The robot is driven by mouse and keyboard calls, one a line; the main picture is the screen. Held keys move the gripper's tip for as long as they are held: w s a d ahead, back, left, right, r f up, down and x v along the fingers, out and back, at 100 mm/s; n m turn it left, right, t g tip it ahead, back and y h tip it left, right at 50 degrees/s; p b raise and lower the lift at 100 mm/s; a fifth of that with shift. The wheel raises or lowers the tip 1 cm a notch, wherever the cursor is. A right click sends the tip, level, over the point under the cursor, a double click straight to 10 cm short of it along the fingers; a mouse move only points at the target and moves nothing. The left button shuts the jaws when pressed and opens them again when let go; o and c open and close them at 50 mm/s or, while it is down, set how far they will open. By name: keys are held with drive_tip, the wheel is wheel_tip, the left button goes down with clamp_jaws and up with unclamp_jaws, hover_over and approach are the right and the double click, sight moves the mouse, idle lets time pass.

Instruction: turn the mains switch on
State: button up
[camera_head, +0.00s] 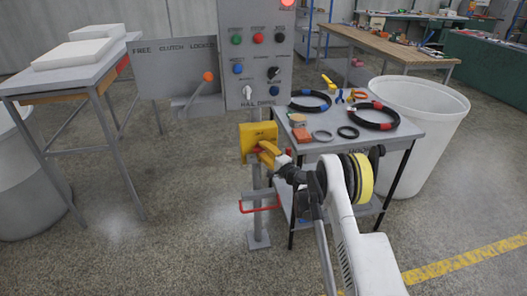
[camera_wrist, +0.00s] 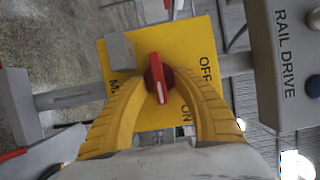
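The mains switch is a red rotary knob (camera_wrist: 157,80) on a yellow plate (camera_wrist: 185,40) with the lettering OFF, ON and a partly hidden word starting with M. The knob's long handle runs roughly up and down in the wrist view, its lower end between the fingers. The yellow switch box (camera_head: 246,139) is on a grey post in the head view, where my gripper (camera_head: 265,152) reaches its front and hides most of the knob. In the wrist view my gripper (camera_wrist: 160,78) has its yellow fingers apart, one on either side of the knob, with gaps visible.
A grey control panel (camera_head: 233,73) with buttons stands above the switch box. A red handle (camera_head: 260,208) sits lower on the post. A small table (camera_head: 337,144) with hoses and rings is close on the right, beside a white bin (camera_head: 425,130).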

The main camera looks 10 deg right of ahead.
drive_tip(key=v, duration=1.2)
